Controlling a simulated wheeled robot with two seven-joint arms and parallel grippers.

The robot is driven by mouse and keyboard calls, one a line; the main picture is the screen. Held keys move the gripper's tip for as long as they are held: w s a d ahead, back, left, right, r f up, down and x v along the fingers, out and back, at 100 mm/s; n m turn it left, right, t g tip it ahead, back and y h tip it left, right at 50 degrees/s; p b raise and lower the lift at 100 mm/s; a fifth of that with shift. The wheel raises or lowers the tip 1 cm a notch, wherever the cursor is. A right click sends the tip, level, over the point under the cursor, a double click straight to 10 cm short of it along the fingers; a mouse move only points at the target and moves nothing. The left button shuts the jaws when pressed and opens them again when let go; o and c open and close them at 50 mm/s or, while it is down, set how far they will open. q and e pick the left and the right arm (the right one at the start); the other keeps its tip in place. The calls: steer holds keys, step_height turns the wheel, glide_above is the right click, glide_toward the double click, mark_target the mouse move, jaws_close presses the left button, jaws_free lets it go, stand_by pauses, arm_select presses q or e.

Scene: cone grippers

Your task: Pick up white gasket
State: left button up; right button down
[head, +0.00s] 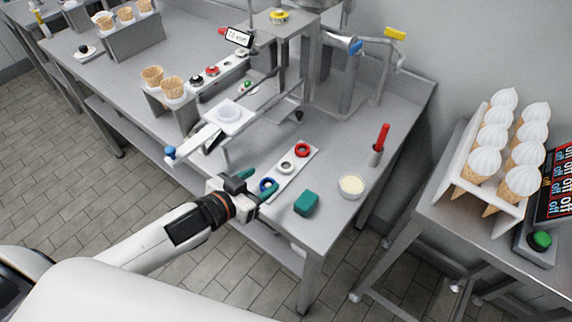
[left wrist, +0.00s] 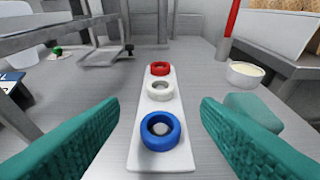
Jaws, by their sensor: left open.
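The white gasket (head: 287,167) is a ring on a narrow white strip (head: 295,158), between a red gasket (head: 302,150) and a blue gasket (head: 268,185). In the left wrist view the white gasket (left wrist: 160,89) sits in the middle of the row, with the red gasket (left wrist: 160,69) behind it and the blue gasket (left wrist: 161,131) nearest. My left gripper (head: 257,188) has green fingers and is open and empty at the blue end of the strip. Its fingers (left wrist: 161,128) stand wide on either side of the strip in the wrist view. My right gripper does not show.
A teal block (head: 306,203) and a bowl of pale contents (head: 351,186) stand right of the strip. A red-handled tool (head: 380,140) stands in a holder behind them. A metal machine with a white plate (head: 222,118) stands to the left. The table edge runs close in front.

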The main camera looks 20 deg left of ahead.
mark_target(286, 166)
arm_select(q)
steer(key=p+x, duration=0.1)
steer(key=x, duration=0.7)
steer(key=shift+w+d+f, duration=0.1)
steer(key=shift+w+f, duration=0.05)
steer(key=c, duration=1.1)
